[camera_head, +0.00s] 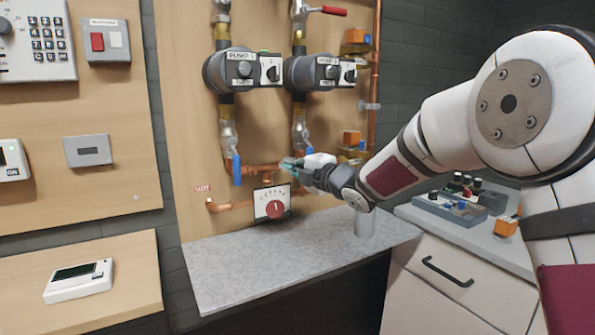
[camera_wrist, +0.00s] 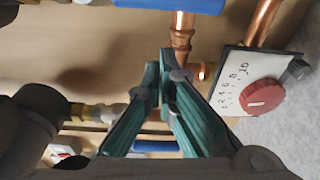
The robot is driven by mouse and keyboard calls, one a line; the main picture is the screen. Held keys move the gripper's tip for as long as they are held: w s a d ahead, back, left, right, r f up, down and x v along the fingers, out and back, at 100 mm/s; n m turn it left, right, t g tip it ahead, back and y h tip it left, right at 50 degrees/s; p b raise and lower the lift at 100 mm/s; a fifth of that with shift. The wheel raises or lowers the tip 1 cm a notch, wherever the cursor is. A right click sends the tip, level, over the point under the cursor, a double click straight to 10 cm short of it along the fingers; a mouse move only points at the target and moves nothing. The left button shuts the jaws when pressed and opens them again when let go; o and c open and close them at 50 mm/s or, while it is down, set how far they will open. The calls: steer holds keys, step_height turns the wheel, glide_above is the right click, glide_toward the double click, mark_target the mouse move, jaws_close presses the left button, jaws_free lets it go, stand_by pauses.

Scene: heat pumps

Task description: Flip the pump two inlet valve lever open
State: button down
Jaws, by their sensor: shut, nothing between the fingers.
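Two dark pumps hang on the wooden board in the head view, PUMP 1 (camera_head: 243,70) at left and a second pump (camera_head: 320,72) at right. A red lever (camera_head: 328,10) sticks out to the right above that pump. My gripper (camera_head: 287,163) is shut and empty below the valve. In the wrist view its teal fingertips (camera_wrist: 166,70) meet, and a blue lever (camera_wrist: 155,147) shows partly behind the fingers. I cannot tell whether they touch.
A dial panel with a red knob (camera_head: 276,209) sits below my gripper. Copper pipes (camera_head: 235,205) run nearby. The grey counter (camera_head: 270,270) is mostly clear.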

steer(key=v, duration=0.9)
steer(key=shift+s+p, duration=0.4)
steer(key=shift+s, duration=0.1)
steer(key=shift+d, duration=0.15)
